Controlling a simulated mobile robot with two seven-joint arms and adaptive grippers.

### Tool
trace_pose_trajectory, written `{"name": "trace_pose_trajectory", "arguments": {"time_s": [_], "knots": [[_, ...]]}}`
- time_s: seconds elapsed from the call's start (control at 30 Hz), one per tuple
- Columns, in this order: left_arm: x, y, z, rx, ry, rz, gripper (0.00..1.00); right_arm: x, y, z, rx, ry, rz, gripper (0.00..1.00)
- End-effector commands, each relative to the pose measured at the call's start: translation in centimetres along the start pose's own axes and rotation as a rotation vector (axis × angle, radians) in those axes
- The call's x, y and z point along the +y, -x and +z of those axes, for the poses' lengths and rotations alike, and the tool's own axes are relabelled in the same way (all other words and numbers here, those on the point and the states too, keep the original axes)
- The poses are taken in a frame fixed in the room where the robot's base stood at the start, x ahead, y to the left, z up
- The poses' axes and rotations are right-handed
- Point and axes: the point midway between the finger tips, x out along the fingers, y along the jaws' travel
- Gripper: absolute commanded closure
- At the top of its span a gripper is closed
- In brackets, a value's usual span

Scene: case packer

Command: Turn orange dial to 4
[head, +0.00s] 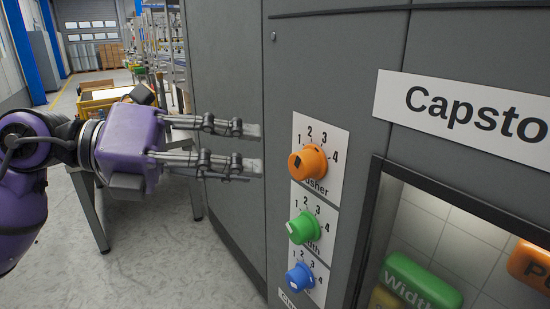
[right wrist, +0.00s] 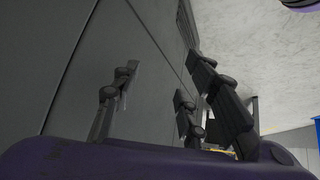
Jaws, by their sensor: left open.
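The orange dial (head: 308,162) is the top one of three on the grey machine front, on a white plate numbered 1 to 4. A dark mark shows on its left side, nearest the 1; its exact setting is hard to read. My left gripper (head: 254,149) is open, its two fingers spread one above the other. Its tips point at the panel, left of the orange dial and apart from it. My right gripper (right wrist: 163,64) shows in the right wrist view with its fingers apart and nothing between them, alongside a grey surface.
A green dial (head: 304,228) and a blue dial (head: 300,277) sit below the orange one. A window (head: 440,235) at the right shows coloured labelled blocks. A yellow crate (head: 104,98) stands on a table behind my left arm.

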Motion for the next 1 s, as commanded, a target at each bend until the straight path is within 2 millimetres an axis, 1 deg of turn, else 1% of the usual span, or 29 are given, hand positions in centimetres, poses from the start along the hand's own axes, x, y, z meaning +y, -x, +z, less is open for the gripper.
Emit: {"name": "trace_pose_trajectory", "arguments": {"time_s": [0.1, 0.2, 0.27, 0.4, 0.5, 0.6, 0.8, 0.87, 1.0], "knots": [[-0.4, -1.7, 0.1, 0.001, -0.002, -0.007, 0.59, 0.3, 0.8, 2.0, -0.041, -0.002, 0.006, 0.6], [-0.4, -3.4, 0.1, 0.0, -0.003, -0.008, 0.59, 0.5, 1.2, 2.9, -0.06, -0.002, 0.009, 0.6], [-0.4, -4.3, 0.1, 0.0, -0.002, -0.008, 0.59, 0.5, 1.3, 2.6, -0.057, -0.003, 0.009, 0.6], [-0.3, -6.1, 0.1, -0.001, -0.001, -0.008, 0.59, 0.4, 1.1, 1.0, -0.027, -0.003, 0.006, 0.6], [-0.2, -6.9, 0.1, -0.001, -0.001, -0.006, 0.59, 0.3, 0.9, 0.0, -0.008, -0.002, 0.003, 0.6], [-0.2, -7.2, 0.1, -0.001, 0.0, -0.006, 0.59, 0.2, 0.9, -0.1, -0.005, -0.002, 0.003, 0.6], [-0.1, -7.2, 0.0, -0.001, 0.0, -0.006, 0.59, 0.3, 1.0, 0.3, -0.015, -0.003, 0.004, 0.6], [-0.1, -7.2, 0.0, -0.001, 0.0, -0.006, 0.65, 0.3, 1.1, 0.5, -0.018, -0.004, 0.004, 0.6], [-0.1, -7.2, 0.0, -0.001, 0.0, -0.005, 0.84, 0.3, 1.1, 0.8, -0.024, -0.004, 0.004, 0.6]]}}
